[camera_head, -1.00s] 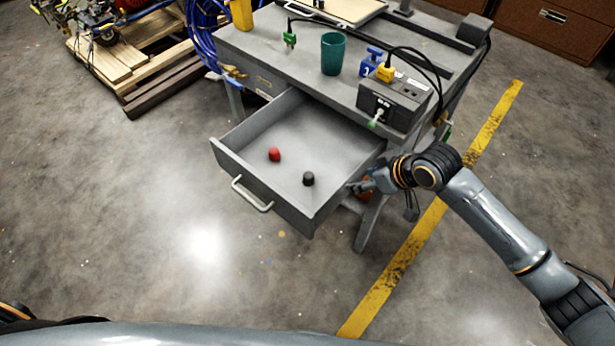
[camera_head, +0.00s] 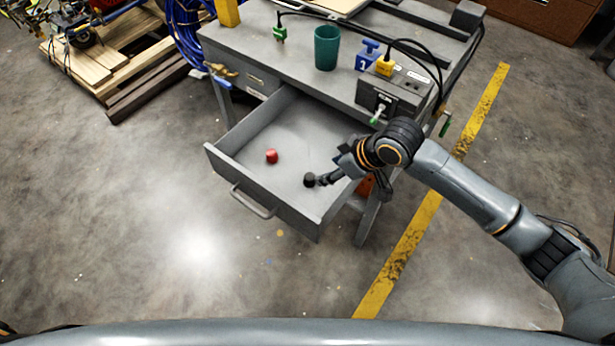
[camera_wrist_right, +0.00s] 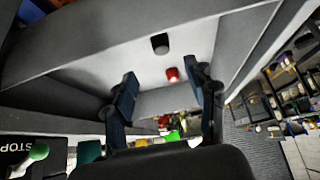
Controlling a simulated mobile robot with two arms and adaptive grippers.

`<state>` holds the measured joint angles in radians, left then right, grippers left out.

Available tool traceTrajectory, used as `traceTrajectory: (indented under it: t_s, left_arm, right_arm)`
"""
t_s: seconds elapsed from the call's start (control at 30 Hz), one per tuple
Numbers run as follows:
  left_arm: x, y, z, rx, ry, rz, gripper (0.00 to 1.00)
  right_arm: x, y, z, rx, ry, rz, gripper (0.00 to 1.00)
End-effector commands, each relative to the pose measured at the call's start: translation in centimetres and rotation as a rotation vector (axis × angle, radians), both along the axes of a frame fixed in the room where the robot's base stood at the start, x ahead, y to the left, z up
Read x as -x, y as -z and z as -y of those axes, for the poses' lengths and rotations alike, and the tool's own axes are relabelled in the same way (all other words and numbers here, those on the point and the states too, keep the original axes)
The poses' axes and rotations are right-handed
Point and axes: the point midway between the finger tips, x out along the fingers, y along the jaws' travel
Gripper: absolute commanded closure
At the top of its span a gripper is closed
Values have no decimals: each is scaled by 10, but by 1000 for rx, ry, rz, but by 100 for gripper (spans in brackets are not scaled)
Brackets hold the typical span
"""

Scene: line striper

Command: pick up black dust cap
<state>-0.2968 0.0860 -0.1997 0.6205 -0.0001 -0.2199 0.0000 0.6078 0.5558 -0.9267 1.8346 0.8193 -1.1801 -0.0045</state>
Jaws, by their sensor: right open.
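The black dust cap (camera_head: 309,180) lies in the open drawer (camera_head: 232,168), near its front right part. It also shows in the right wrist view (camera_wrist_right: 160,43), beyond my fingertips and apart from them. A red cap (camera_head: 272,156) lies to its left in the drawer, and it shows in the right wrist view (camera_wrist_right: 172,75). My right gripper (camera_head: 322,180) reaches over the drawer's right side, close to the black cap. In the right wrist view its fingers (camera_wrist_right: 166,82) are apart with nothing between them. My left gripper is not in view.
The drawer's walls surround both caps. The grey workbench (camera_head: 270,55) above carries a green cup (camera_head: 326,47), a black box (camera_head: 392,93) with cables and a blue block (camera_head: 368,56). The drawer floor around the caps is clear.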

Motion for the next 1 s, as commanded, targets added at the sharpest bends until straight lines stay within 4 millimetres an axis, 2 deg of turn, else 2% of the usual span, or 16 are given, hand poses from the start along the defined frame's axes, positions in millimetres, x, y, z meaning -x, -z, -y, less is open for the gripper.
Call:
traceTrajectory:
  t_s: [0.03, 0.13, 0.43, 0.7, 1.0]
  left_arm:
    - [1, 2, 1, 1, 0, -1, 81]
    - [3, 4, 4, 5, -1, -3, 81]
    - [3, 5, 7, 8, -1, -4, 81]
    - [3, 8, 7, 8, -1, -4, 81]
    - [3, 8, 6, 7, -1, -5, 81]
  right_arm:
    - [-3, 10, -6, 0, 0, -2, 44]
    - [-9, 25, -13, -1, 1, -2, 44]
    - [-17, 45, -25, 0, 0, 0, 44]
    - [-29, 77, -43, 0, 1, 1, 44]
    - [-31, 81, -45, 2, -1, 2, 44]
